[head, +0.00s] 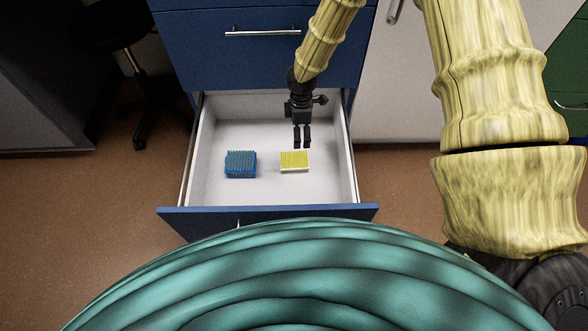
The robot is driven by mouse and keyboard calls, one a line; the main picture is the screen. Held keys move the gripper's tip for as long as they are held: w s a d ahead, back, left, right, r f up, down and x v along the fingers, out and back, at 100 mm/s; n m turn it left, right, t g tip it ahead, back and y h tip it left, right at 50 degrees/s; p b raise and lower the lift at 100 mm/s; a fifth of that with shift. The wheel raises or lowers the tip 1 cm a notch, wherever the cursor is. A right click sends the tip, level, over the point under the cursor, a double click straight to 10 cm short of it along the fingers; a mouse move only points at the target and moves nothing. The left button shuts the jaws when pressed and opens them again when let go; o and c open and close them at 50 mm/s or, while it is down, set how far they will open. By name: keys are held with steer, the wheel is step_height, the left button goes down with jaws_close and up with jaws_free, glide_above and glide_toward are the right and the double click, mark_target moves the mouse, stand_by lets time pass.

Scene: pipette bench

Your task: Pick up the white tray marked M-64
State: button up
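A small white tray (294,170) filled with yellow tips lies in the open drawer, right of its middle. No marking such as M-64 can be read on it at this size. My gripper (302,146) points down into the drawer, over or just behind the tray's right half in the picture. Its two dark fingers are apart with a narrow gap, and nothing shows between them. The height of the fingertips above the tray is hard to tell.
A blue tray (241,164) with blue-green tips lies left of the white one, with a gap between them. The white drawer (215,195) has raised side walls and a blue front (330,211). Its floor is otherwise clear. A dark stool (140,70) stands at the left.

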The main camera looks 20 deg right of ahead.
steer(key=b, duration=0.4)
glide_toward(299, 160)
steer(key=shift+f+b, duration=2.95)
steer(key=shift+f, duration=1.5)
steer(key=shift+c, duration=0.2)
steer(key=c, duration=1.1)
